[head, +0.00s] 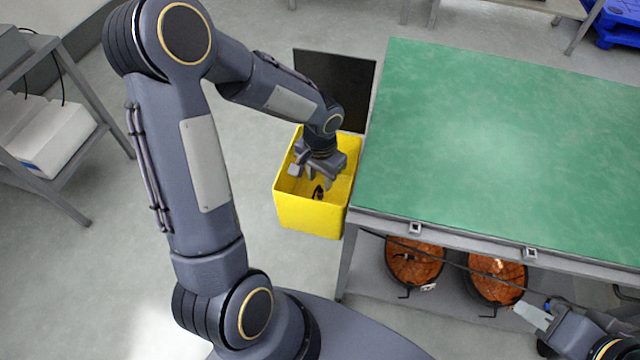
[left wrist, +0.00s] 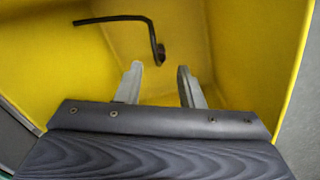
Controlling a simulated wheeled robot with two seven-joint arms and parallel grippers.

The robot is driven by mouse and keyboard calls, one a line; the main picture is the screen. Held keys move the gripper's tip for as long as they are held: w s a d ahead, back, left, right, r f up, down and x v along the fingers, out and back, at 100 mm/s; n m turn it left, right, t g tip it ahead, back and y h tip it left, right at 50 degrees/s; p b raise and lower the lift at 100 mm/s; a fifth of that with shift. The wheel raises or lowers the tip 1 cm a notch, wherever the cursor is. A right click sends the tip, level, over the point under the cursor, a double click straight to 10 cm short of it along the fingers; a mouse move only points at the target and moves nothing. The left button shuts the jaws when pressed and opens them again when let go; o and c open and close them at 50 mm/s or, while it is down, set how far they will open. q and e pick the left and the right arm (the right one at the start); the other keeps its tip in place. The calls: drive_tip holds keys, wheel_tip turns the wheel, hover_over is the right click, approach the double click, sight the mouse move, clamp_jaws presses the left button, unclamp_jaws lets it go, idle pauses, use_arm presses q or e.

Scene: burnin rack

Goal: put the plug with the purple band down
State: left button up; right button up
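My left gripper (head: 318,182) is inside the mouth of a yellow bin (head: 309,216), pointing down. In the left wrist view its two fingers (left wrist: 159,70) stand apart with nothing between them. A bent black cable with a dark end, perhaps the plug (left wrist: 160,56), lies in the bin just beyond the fingertips, apart from them. In the head view it is a small dark shape (head: 318,192) below the fingers. No purple band can be made out. My right gripper (head: 532,314) is at the lower right, beside the table's lower shelf; its opening is unclear.
A green-topped table (head: 500,150) stands right of the bin, its top clear. Two round containers with orange-brown contents (head: 414,262) (head: 497,278) and a dark cable sit beneath it. A dark panel (head: 336,85) is behind the bin. A shelf with a white box (head: 55,140) is at left.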

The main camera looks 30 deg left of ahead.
sight(320, 188)
use_arm(q)
drive_tip(key=s+r+n+t+h, duration=0.1)
drive_tip(key=s+r, duration=0.3)
drive_tip(key=r, duration=0.3)
drive_tip(key=s+r+n+t, duration=0.1)
drive_tip(key=s+r, duration=0.3)
drive_tip(key=r, duration=0.4)
drive_tip(key=s+d+r+t+h, duration=0.1)
drive_tip(key=s, duration=0.3)
drive_tip(key=s+d+r+n+t+h, duration=0.1)
drive_tip(key=s+d+r+t, duration=0.1)
drive_tip(key=s, duration=0.3)
drive_tip(key=shift+s+t+h+p, duration=0.3)
drive_tip(key=shift+h+p, duration=0.05)
drive_tip(key=shift+h, duration=0.05)
drive_tip(key=shift+d+n, duration=0.1)
drive_tip(key=shift+n, duration=0.2)
wheel_tip(320, 188, up, 10)
drive_tip(key=p, duration=0.9)
drive_tip(key=shift+p, duration=0.35)
drive_tip(key=shift+f, duration=0.1)
